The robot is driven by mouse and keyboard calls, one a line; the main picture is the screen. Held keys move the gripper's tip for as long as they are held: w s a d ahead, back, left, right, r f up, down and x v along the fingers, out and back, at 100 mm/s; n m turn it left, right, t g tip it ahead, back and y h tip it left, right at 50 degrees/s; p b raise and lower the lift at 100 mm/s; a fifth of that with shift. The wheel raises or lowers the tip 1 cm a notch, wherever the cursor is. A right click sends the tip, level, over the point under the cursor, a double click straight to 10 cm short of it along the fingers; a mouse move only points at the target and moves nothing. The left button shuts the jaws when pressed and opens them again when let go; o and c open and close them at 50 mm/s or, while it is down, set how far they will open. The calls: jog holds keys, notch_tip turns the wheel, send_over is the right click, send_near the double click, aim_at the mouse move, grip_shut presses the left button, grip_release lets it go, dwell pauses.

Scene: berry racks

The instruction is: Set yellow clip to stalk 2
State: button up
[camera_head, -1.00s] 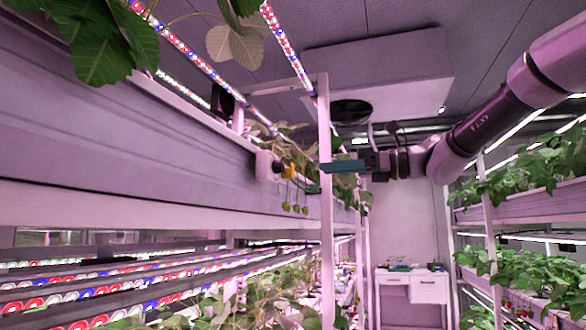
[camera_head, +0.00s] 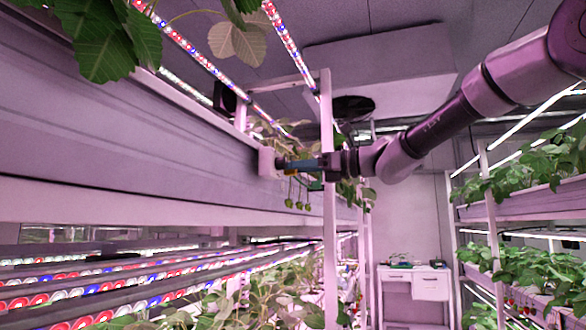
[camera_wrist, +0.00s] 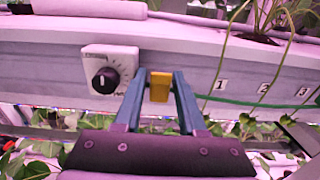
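The yellow clip (camera_wrist: 159,87) is at the front face of the gutter (camera_wrist: 60,65), right of a dial box (camera_wrist: 108,69). My gripper (camera_wrist: 160,78) has its two blue fingers on either side of the clip. The fingers look open, with little space beside the clip; whether they touch it is unclear. Printed labels 1 (camera_wrist: 220,84), 2 (camera_wrist: 264,88) and 3 (camera_wrist: 303,92) are on the gutter to the right. Thin green stalks (camera_wrist: 228,50) hang over near the labels. In the head view my gripper (camera_head: 291,164) is against the gutter, mostly hiding the clip.
A white post (camera_head: 327,210) stands close to my gripper. Several green berries (camera_head: 298,204) hang below it. A green line (camera_wrist: 235,101) runs along the gutter to the right. Planted racks (camera_head: 520,205) stand on the far right, with a white cabinet (camera_head: 430,286) at the back.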

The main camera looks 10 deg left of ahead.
grip_shut()
dwell(1.4)
